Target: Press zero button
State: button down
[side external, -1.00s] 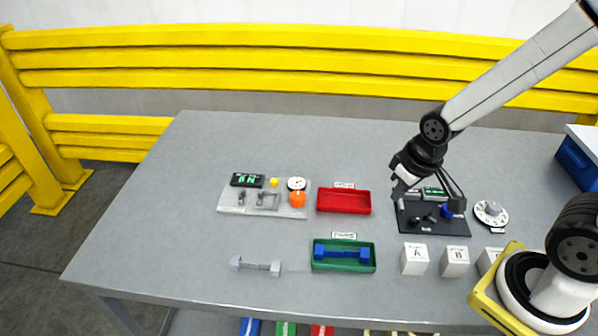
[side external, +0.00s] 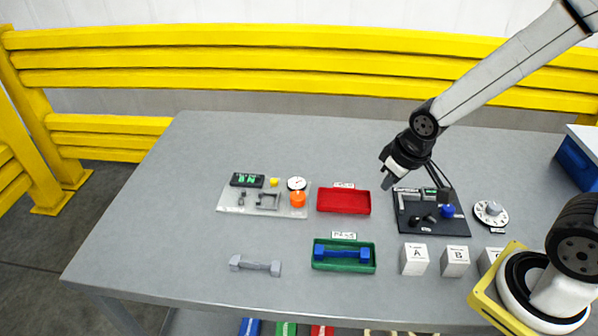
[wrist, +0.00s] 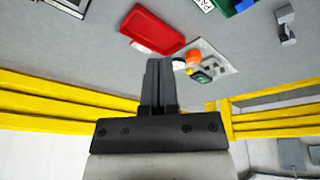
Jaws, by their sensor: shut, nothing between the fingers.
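A light grey panel (side external: 232,206) lies on the left half of the table. It carries a dark display with green characters (side external: 247,180), a small yellow button (side external: 274,182), a white round dial (side external: 297,183) and an orange knob (side external: 298,199). I cannot read a zero label on any button. My gripper (side external: 386,182) is shut and empty, above the table between the red tray and the dark panel. Its closed fingers (wrist: 159,66) point up in the wrist view.
A red tray (side external: 343,212) and a green tray (side external: 375,266) holding a blue part (side external: 340,253) lie mid-table. A dark panel (side external: 455,228) with a blue knob (side external: 448,211) is on the right, near white blocks (side external: 414,265). A yellow rail (side external: 250,60) runs behind.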

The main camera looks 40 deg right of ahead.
jog(key=w+n+t, duration=0.4)
jog(key=w+n, duration=0.2)
jog(key=w, duration=1.1)
jog(key=n+y, duration=0.5)
jog(key=n, duration=0.3)
send_over(274, 182)
jog(key=shift+s+d+f+t, duration=0.1)
jog(key=shift+d+f+t, duration=0.15)
jog(key=shift+f, duration=0.7)
jog(key=shift+d+f+t, duration=0.15)
jog(key=shift+d+f, duration=0.05)
jog(key=shift+f, duration=0.7)
jog(key=shift+f, duration=0.1)
jog(key=shift+f, duration=4.25)
jog(key=shift+f, duration=0.1)
jog(key=shift+f, duration=0.3)
